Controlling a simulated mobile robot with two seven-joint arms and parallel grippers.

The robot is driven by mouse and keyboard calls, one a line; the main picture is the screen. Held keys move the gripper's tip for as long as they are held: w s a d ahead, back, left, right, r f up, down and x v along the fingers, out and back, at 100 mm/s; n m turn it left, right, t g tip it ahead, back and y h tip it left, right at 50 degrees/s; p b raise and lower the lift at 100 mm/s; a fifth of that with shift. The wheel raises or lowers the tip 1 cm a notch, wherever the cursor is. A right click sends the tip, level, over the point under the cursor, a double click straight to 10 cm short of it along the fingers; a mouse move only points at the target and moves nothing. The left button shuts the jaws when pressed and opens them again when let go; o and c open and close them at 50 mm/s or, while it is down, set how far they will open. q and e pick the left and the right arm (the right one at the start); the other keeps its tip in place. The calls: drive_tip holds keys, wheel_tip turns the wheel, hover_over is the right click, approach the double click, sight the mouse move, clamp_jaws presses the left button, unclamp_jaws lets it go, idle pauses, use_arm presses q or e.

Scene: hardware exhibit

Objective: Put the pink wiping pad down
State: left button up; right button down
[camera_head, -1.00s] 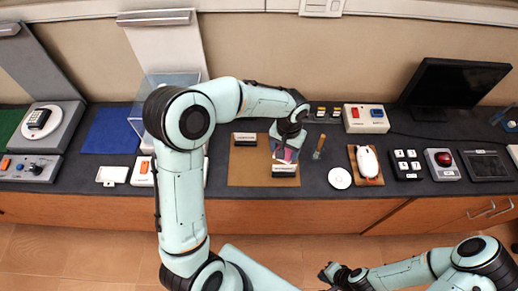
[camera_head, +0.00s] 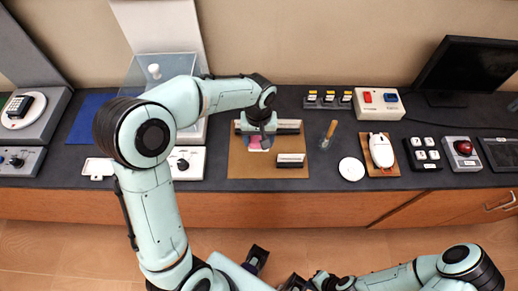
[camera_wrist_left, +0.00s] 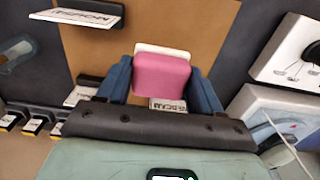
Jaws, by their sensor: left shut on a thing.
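The pink wiping pad (camera_head: 254,143), with a pale layer along one edge, is between the two blue fingers of my left gripper (camera_head: 258,140). In the left wrist view the pad (camera_wrist_left: 162,76) sits squarely between the fingers, and the left gripper (camera_wrist_left: 160,84) is shut on it. The pad is over the brown mat (camera_head: 240,168); I cannot tell whether it touches the mat. My right gripper (camera_head: 290,280) is low at the bottom edge of the head view, away from the counter. Its finger opening is unclear.
A black block with a white label (camera_head: 290,160) lies on the mat just right of the pad. Another labelled black block (camera_head: 288,127) is behind it. A brush (camera_head: 329,132), a white disc (camera_head: 351,169) and a mouse-like device (camera_head: 381,150) stand further right. The mat's front left is clear.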

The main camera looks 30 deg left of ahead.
sight(259, 155)
use_arm(q)
drive_tip(key=shift+f, duration=3.05)
drive_tip(key=shift+f+b, duration=0.25)
drive_tip(key=shift+b, duration=0.15)
drive_tip(key=o, duration=0.9)
drive_tip(key=shift+r, duration=0.1)
drive_tip(key=shift+o, duration=0.2)
drive_tip(key=shift+r, duration=0.1)
